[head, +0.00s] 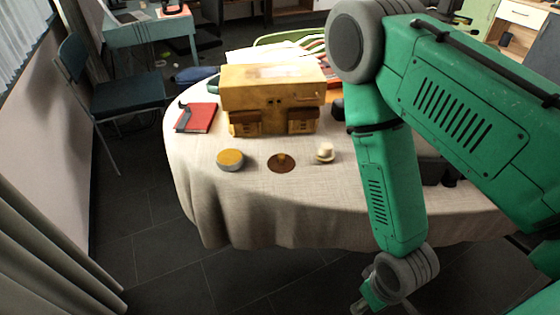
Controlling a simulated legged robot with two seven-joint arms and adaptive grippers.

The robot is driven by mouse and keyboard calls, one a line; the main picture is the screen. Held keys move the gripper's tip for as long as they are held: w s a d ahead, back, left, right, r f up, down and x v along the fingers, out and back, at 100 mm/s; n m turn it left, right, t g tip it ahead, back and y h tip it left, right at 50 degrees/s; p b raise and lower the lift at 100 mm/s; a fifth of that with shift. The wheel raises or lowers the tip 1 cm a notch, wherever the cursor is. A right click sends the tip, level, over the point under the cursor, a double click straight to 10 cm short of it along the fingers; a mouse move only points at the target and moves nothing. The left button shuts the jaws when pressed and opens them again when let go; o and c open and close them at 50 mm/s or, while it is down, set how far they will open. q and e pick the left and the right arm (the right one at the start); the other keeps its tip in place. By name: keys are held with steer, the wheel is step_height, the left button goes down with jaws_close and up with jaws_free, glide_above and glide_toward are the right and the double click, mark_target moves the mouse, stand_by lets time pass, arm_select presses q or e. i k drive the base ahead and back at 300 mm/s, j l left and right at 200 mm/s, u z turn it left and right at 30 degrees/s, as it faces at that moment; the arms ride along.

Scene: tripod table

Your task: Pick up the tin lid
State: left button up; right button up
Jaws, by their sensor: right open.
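A low round tin-like thing (230,160) with a yellow top and a grey side lies near the front left of the table. A flat brown disc (282,163) with a small lighter raised spot lies to its right. I cannot tell for sure which of the two is the tin lid. My right gripper (367,303) hangs at the bottom of the view, in front of the table's front edge and below it in the picture. It is open, partly cut off by the frame edge, and apart from both round things. My left gripper is not in view.
A white cloth covers the round table (215,205). A yellow-brown case (270,95) stands behind the round things. A small cream cup-like thing (325,152) is right of the disc. A red book (197,117) with a dark object lies left. My right arm hides the table's right side.

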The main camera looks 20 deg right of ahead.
mark_target(281, 163)
steer(key=i+z, duration=0.35)
steer(key=i+j+z, duration=0.15)
steer(key=z, duration=0.2)
steer(key=i+j+z, duration=0.2)
steer(key=j+z, duration=0.2)
steer(key=j, duration=0.4)
